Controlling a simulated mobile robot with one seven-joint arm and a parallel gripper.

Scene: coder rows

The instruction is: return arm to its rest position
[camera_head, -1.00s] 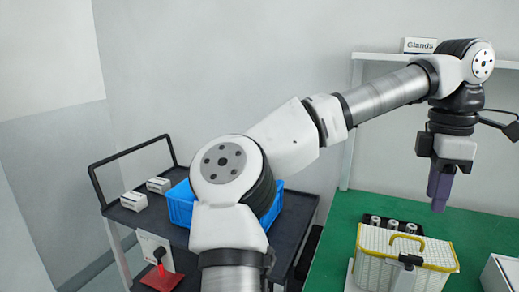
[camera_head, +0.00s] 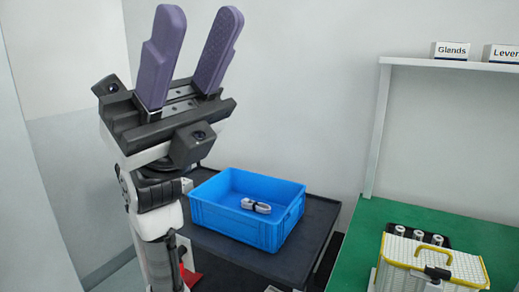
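My gripper (camera_head: 190,58) is in the upper left of the head view, close to the camera and pointing upward. Its two purple fingers stand well apart with nothing between them. My arm is folded upright below it, in front of the left part of the dark cart. The gripper is clear of every object, with the grey wall behind it.
At right, a green bench (camera_head: 372,222) carries a white-and-yellow basket (camera_head: 440,264) and several metal cylinders (camera_head: 418,235). A shelf (camera_head: 450,65) bears "Glands" and "Lever" labels.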

